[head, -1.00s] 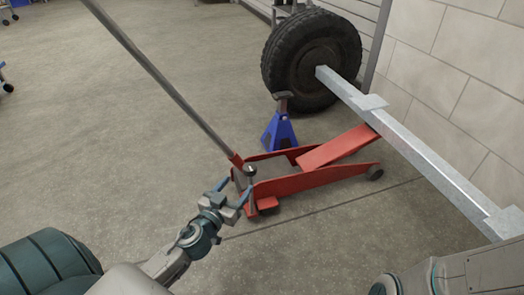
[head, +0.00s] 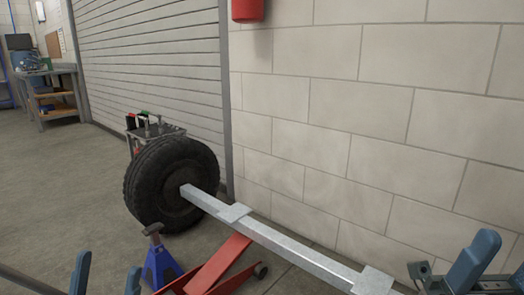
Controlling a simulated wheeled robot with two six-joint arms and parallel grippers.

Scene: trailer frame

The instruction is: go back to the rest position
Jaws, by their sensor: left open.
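My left gripper (head: 106,277) shows at the bottom left edge of the head view. Its two blue-grey fingers stand apart with nothing between them. Part of my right gripper (head: 472,264) shows at the bottom right corner; one blue-grey finger is clear, and the rest is cut off. The red floor jack (head: 222,263) is at the bottom centre, its lower part out of frame. The jack's handle (head: 25,282) crosses the bottom left corner, left of the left gripper's fingers.
A silver axle beam (head: 285,246) runs from a black tyre (head: 172,183) to the lower right. A blue jack stand (head: 158,262) stands in front of the tyre. A tool cart (head: 150,130), a shutter and a block wall lie behind. Open floor is at left.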

